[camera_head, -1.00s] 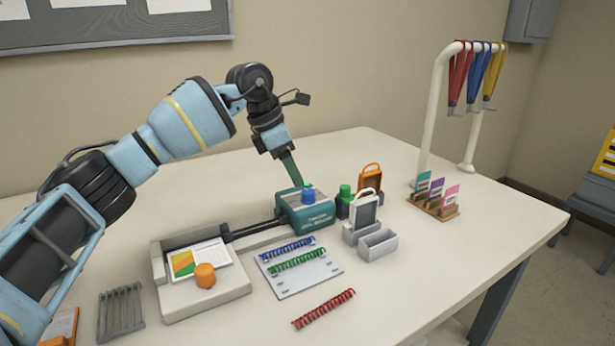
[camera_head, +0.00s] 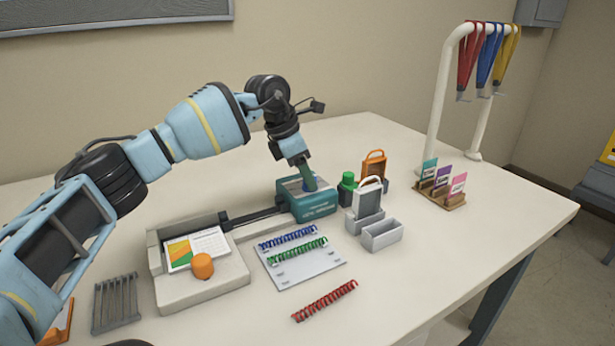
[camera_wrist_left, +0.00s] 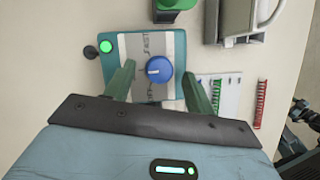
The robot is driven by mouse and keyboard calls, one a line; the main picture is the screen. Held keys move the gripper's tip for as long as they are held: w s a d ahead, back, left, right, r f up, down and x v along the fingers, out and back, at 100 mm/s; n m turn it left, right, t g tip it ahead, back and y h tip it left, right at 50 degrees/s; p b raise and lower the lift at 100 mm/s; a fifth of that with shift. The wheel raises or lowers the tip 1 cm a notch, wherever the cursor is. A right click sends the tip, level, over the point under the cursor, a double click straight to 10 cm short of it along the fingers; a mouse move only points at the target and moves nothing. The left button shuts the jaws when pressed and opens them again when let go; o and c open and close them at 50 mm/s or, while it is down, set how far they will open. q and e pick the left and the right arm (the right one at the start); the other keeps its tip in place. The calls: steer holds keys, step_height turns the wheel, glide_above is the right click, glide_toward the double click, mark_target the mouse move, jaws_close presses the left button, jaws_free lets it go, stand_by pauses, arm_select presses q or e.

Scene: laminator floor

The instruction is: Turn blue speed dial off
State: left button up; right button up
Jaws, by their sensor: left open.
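The blue speed dial (camera_wrist_left: 159,69) is a round knob with a white pointer line, on the light top plate of the teal machine (camera_head: 314,206). In the left wrist view the pointer lies about sideways, across the picture. My left gripper (camera_head: 309,187) is down over the machine's top. In the left wrist view its green fingers (camera_wrist_left: 158,70) are open, one on each side of the dial, with a gap to each. In the head view the fingers mostly hide the dial. My right gripper is not in view.
A lit green button (camera_wrist_left: 106,46) sits on the machine's corner. A green-capped container (camera_head: 347,186) and a grey holder (camera_head: 367,201) stand close to its right. A paper tray (camera_head: 203,290) with an orange knob (camera_head: 202,266) and a plate of coils (camera_head: 306,266) lie in front.

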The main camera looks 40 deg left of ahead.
arm_select(q)
steer(key=shift+w+d+f, duration=0.15)
steer(key=shift+w+f, duration=0.1)
steer(key=shift+f, duration=0.35)
